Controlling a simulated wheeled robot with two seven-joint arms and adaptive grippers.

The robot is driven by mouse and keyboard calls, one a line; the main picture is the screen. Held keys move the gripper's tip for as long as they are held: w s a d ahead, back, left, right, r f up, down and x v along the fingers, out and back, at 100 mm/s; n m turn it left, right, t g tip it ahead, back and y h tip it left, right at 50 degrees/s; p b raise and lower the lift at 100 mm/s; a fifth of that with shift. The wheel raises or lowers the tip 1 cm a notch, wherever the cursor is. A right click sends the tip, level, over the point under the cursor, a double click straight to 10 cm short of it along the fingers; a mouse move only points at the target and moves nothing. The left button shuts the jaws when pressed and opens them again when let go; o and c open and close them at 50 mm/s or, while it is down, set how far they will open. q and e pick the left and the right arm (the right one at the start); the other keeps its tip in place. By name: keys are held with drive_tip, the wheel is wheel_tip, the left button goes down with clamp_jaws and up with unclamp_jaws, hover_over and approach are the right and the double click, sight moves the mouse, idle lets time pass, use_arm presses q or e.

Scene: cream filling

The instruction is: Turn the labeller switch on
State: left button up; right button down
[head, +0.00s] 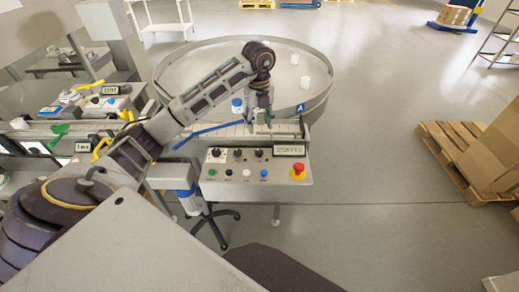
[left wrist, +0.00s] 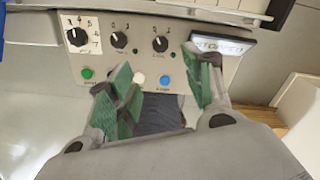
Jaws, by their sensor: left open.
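A grey control panel (head: 222,185) faces me below the round table, with a display reading STOPPED (head: 290,150). In the left wrist view, the panel's upper row has a numbered dial (left wrist: 76,36), a middle black rotary switch (left wrist: 118,39) and a right black rotary switch (left wrist: 160,43). Their small labels are too blurred to tell which is the labeller switch. Below are green (left wrist: 87,73), white (left wrist: 138,78) and blue (left wrist: 164,80) buttons. My left gripper (head: 262,118) is open and empty, above the panel's top edge in the head view. My right gripper is out of view.
A red emergency stop (head: 298,171) sits at the panel's right end. A conveyor (head: 230,131) with a blue-capped jar (head: 237,105) runs behind the panel. A round table (head: 184,70) stands behind. Pallets with boxes (head: 490,150) are at right; the floor between is clear.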

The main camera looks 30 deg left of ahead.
use_arm(q)
hover_over(259, 151)
wheel_tip(259, 151, down, 7)
drive_tip(key=shift+s+d+r, duration=0.1)
drive_tip(key=shift+s+r, duration=0.05)
wheel_tip(259, 151, down, 5)
drive_tip(key=shift+f+p, duration=0.15)
drive_tip(key=shift+p, duration=0.35)
drive_tip(key=shift+f, duration=0.95)
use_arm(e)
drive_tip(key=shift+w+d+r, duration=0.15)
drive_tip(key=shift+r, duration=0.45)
use_arm(q)
drive_tip(key=c, duration=1.1)
drive_tip(key=shift+o, duration=0.2)
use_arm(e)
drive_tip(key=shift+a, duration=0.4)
